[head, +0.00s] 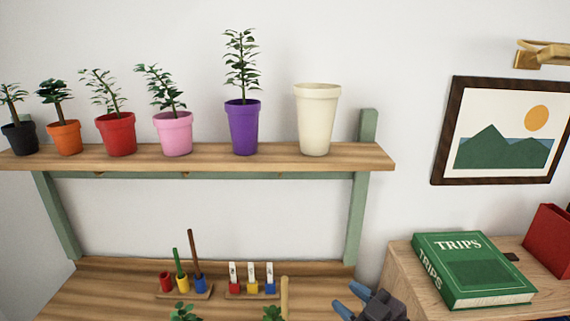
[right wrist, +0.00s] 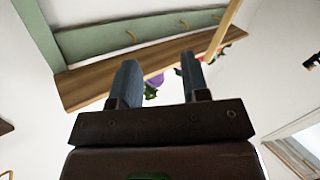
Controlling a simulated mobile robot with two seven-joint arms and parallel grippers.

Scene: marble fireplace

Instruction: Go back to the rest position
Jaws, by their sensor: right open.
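My right gripper (head: 348,298) shows at the bottom of the head view, right of the wooden bench's middle. Its two blue-grey fingers are apart with nothing between them. In the right wrist view the open fingers (right wrist: 159,68) point up toward the underside of the shelf (right wrist: 140,68). My left gripper is in neither view.
A wooden shelf (head: 380,157) on green posts holds several potted plants and an empty cream pot (head: 316,120). Small colored holders (head: 250,288) stand on the bench (head: 110,285). A green book (head: 470,270) lies on a cabinet at right, under a framed picture (head: 505,130).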

